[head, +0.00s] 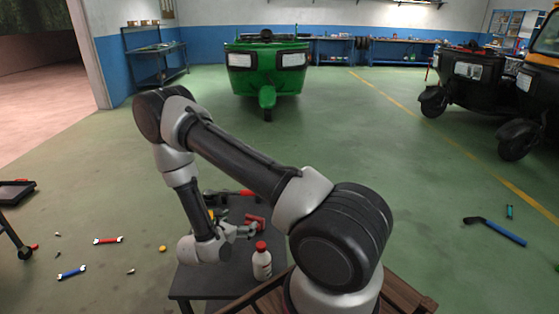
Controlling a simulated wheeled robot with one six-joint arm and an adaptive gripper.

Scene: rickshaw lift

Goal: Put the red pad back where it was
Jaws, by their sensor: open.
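A small red object (255,221), which appears to be the red pad, is on the dark table (205,283) in the head view. My gripper (247,231) is low over the table, just in front of the red object, pointing right. Its fingers are open. They overlap the red object's lower edge in the picture, and I cannot tell whether they touch it. Part of the tabletop is hidden behind my arm.
A white bottle with a red cap (262,265) stands on the table close to my gripper. A red-handled tool (243,193) lies at the table's back. Wrenches (108,240) lie on the floor at left. A green rickshaw (266,75) stands behind, with open floor between.

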